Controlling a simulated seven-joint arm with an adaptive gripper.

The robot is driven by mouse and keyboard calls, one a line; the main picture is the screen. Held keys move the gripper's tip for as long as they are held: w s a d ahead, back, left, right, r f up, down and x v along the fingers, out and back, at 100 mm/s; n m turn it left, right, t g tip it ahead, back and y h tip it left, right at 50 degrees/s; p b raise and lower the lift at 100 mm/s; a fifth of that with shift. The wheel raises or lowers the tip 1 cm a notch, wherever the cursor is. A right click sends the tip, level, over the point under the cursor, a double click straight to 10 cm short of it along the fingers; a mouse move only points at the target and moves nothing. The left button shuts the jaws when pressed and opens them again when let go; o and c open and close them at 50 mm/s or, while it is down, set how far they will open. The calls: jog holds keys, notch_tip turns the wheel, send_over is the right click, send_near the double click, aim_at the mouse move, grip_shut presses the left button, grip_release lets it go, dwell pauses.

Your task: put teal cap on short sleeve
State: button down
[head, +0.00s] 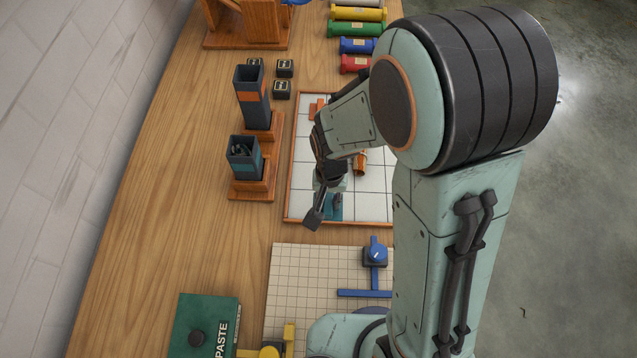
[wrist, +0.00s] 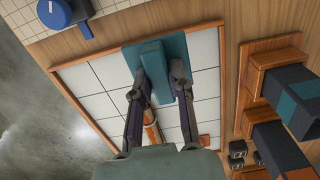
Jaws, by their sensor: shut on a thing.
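The teal cap (wrist: 200,52) is a flat square plate with a raised block in its middle. My gripper (wrist: 162,75) is shut on that block, one finger on each side. In the head view the cap (head: 335,208) shows low at the near end of the tray, partly behind my gripper (head: 328,197). I cannot tell whether it is clear of the tray. The short sleeve (head: 243,158) is a dark, open-topped square tube with a teal band, upright on a wooden stand left of the tray. It also shows at the right of the wrist view (wrist: 298,88).
A taller sleeve with an orange band (head: 252,95) stands just beyond the short one. The white-tiled tray (head: 303,175) also holds an orange piece (head: 316,107) and an orange-brown piece (head: 360,161). Small black blocks (head: 281,89) lie behind. Table left of the stands is clear.

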jog(key=s+d+r, duration=0.2)
jog(key=s+r, duration=0.1)
jog(key=s, duration=0.3)
jog(key=w+a+r+m, duration=0.1)
jog(key=w+a+r, duration=0.4)
jog(key=w+a, duration=0.35)
jog(key=w+a+r, duration=0.5)
jog(key=w+a, duration=0.2)
jog(key=w, duration=0.2)
jog(key=shift+n, duration=0.5)
jog(key=shift+s+a+f, duration=0.1)
jog(key=shift+a+f, duration=0.65)
jog(key=shift+f, duration=0.75)
jog(key=shift+s+a+f, duration=0.1)
jog(key=shift+a+f, duration=0.65)
jog(key=shift+f, duration=0.7)
jog(key=shift+s+a+f, duration=0.1)
jog(key=shift+a+f, duration=0.65)
jog(key=shift+f, duration=0.75)
jog(key=shift+f, duration=0.15)
jog(key=shift+c, duration=2.3)
grip_release()
